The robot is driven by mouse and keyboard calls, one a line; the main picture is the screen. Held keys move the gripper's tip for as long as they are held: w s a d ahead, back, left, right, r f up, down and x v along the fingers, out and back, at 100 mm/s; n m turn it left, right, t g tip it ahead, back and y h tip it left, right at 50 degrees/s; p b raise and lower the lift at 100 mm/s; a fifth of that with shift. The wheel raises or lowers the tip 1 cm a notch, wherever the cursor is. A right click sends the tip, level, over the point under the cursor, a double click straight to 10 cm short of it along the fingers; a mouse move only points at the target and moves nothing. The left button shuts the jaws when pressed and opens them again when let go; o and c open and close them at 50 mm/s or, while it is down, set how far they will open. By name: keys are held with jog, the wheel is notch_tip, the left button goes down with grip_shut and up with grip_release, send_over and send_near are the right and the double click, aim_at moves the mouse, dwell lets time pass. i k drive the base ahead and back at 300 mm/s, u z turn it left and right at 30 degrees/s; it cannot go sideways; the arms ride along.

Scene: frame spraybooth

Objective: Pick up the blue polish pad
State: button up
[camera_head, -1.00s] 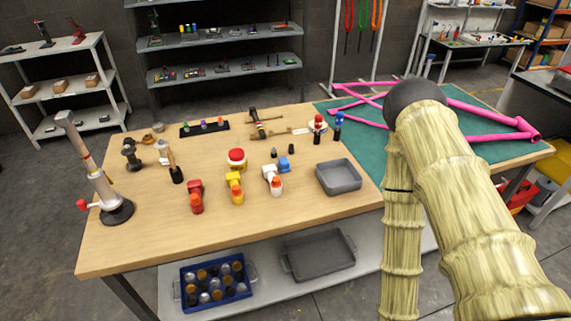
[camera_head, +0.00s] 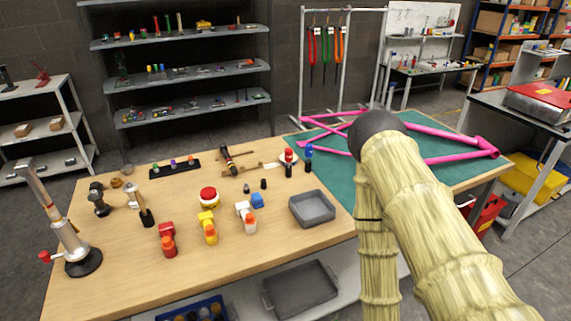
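A small blue block-like thing (camera_head: 257,201) lies on the wooden workbench (camera_head: 285,240), just behind and right of a white spray bottle with an orange cap (camera_head: 246,216). It may be the blue polish pad, but it is too small to be sure. A blue-topped dark bottle (camera_head: 308,158) stands upright farther back, by the green mat. My arm, with a bamboo-like surface, crosses the right of the view in front of the bench. My gripper is not in view.
A grey tray (camera_head: 312,209) sits right of the blue thing. Red (camera_head: 167,240) and yellow (camera_head: 208,227) spray bottles stand to the left. A pink frame (camera_head: 430,134) lies on the green mat (camera_head: 332,181). The bench's front strip is clear.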

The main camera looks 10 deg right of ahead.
aim_at(256, 200)
jog(key=k, duration=0.5)
jog(key=z, duration=1.55)
jog(key=i, duration=1.3)
jog(key=u, duration=2.65)
